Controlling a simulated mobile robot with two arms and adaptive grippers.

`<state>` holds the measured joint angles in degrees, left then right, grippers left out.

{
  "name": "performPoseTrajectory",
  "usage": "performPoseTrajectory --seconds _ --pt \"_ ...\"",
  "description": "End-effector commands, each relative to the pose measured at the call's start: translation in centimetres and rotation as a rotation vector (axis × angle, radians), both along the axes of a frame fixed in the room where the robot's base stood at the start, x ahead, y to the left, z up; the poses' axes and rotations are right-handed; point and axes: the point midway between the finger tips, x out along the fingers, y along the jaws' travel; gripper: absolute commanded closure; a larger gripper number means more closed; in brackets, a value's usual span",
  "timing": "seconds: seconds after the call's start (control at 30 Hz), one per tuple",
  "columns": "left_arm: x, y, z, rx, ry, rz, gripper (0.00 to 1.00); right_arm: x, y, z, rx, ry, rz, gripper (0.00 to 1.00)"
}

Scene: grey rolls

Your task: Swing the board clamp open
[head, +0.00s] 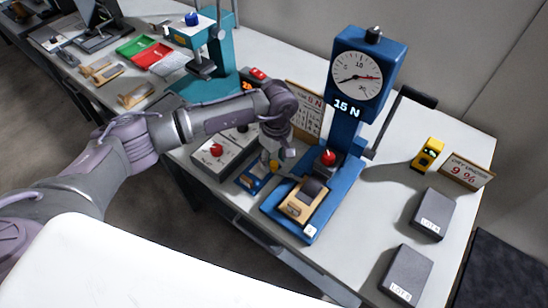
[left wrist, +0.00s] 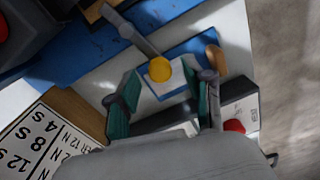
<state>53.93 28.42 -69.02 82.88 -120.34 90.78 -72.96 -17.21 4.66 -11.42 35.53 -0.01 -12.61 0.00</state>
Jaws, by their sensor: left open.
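A lever with a yellow ball knob (head: 275,166) stands beside a small blue plate (head: 247,182), left of the blue gauge press (head: 345,135); I take this to be the board clamp. In the left wrist view the yellow knob (left wrist: 160,69) caps a grey bar slanting in from the upper left, over the blue-edged plate (left wrist: 190,55) with a pale top. My left gripper (head: 272,158) points down at the knob. In the left wrist view its teal fingers (left wrist: 163,98) are apart, and the knob shows just beyond the gap between them. Contact cannot be told. My right gripper is out of view.
A grey box with a red button (head: 216,150) stands left of my gripper. The press has a wooden block (head: 305,200) on its base and a red knob (head: 328,157). Dark blocks (head: 433,213) and a yellow device (head: 428,153) are at right. A sign (head: 304,108) stands behind.

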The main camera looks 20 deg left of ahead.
Motion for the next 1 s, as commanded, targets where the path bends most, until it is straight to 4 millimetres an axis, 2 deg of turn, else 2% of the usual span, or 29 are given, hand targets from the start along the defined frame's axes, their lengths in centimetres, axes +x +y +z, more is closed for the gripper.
performPoseTrajectory --seconds 0.13,0.4,0.7,1.0 --pt "-0.08 -0.03 -0.76 -0.001 0.001 -0.001 0.49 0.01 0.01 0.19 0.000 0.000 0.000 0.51" --pt "-0.06 -0.02 -0.86 -0.001 0.000 -0.001 0.50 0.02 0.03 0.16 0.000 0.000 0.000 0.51" --pt "-0.06 -0.01 -0.82 -0.001 0.000 -0.001 1.00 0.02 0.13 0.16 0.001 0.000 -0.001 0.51" --pt "-0.17 0.02 -0.85 -0.001 0.000 0.022 1.00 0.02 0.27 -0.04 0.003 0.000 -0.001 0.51"
